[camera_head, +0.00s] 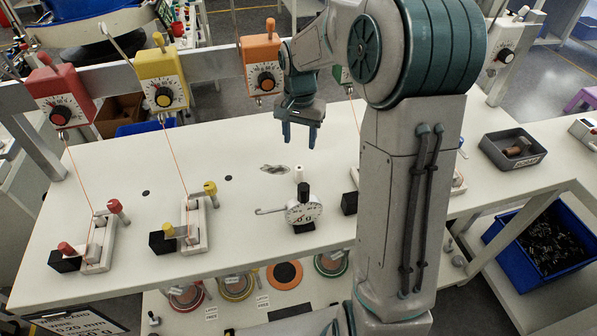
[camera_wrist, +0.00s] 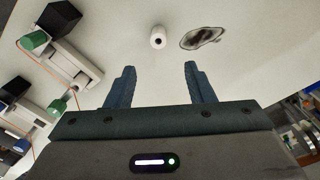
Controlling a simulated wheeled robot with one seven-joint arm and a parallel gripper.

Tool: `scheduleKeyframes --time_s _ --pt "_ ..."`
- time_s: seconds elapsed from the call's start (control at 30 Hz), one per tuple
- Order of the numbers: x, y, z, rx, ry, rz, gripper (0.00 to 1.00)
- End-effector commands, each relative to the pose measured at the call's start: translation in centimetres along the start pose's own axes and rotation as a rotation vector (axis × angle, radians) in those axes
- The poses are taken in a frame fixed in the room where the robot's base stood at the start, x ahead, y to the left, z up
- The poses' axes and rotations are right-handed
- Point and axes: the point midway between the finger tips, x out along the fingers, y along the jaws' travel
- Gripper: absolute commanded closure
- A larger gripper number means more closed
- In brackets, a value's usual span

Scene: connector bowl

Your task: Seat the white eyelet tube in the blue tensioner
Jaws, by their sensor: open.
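A small white tube (camera_head: 299,173) stands upright on the white table (camera_head: 130,265), behind the round dial gauge. The wrist view shows the same tube (camera_wrist: 158,37) from above, with a dark hole in its top. My gripper (camera_head: 299,138) is open and empty, pointing down above the table, behind the tube in the head view. In the wrist view my gripper (camera_wrist: 159,70) has its fingers spread, with the tube beyond the gap between their tips. I cannot make out a blue tensioner; my arm covers part of the tensioner row.
Red (camera_head: 60,95), yellow (camera_head: 162,80) and orange (camera_head: 262,65) tensioners hang on the back rail. Threads run from the red and yellow ones to clamp fixtures. The dial gauge (camera_head: 304,210) stands in front of the tube. A grey tray (camera_head: 490,150) sits right.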

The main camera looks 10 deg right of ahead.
Motion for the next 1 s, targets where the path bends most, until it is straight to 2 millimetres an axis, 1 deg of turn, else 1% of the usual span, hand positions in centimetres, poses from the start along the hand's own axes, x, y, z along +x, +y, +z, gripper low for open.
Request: scheduleKeyframes --time_s 0.03,0.2,0.3,0.47,0.63,0.7,0.83,1.0 --pt "1.1 0.0 0.1 -0.001 -0.006 0.003 0.51" --pt "4.1 0.0 0.1 -0.002 -0.003 0.002 0.51" --pt "5.1 0.0 0.1 -0.002 -0.002 0.001 0.51" --pt "6.0 0.1 0.2 -0.003 -0.002 0.001 0.51" --pt "8.4 0.3 0.8 -0.002 -0.005 0.002 0.51" --pt "9.4 0.2 0.7 -0.002 -0.002 0.001 0.51" --pt "10.4 0.2 0.7 -0.002 0.0 0.0 0.51" --pt "10.7 0.2 0.7 -0.001 0.001 0.0 0.51"
